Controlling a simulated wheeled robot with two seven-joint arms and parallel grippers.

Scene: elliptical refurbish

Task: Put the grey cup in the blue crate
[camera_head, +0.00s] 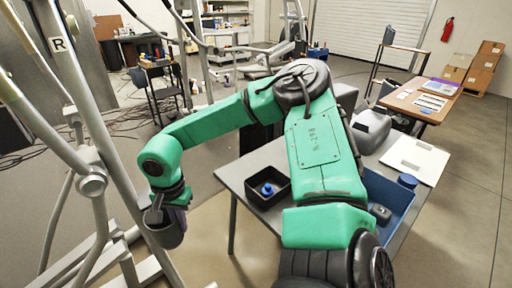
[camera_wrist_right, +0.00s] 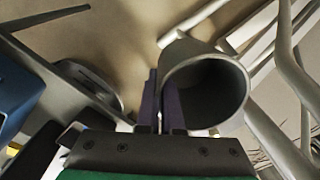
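The grey cup (camera_head: 167,236) hangs off the left side of the table, over the floor, held by my right gripper (camera_head: 160,208). In the right wrist view, the gripper's fingers (camera_wrist_right: 160,100) are close together at the wall of the cup (camera_wrist_right: 238,90), whose open mouth faces the camera. The blue crate (camera_head: 405,208) stands on the grey table at the right, partly hidden behind my right arm. A dark object and a blue round object show in or at it. My left gripper is not in view.
A small black bin (camera_head: 284,197) with a blue item (camera_head: 267,189) in it stands on the grey table (camera_head: 236,172). A white board (camera_head: 415,158) lies behind the crate. Metal frame tubes (camera_head: 110,170) stand close left of the cup.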

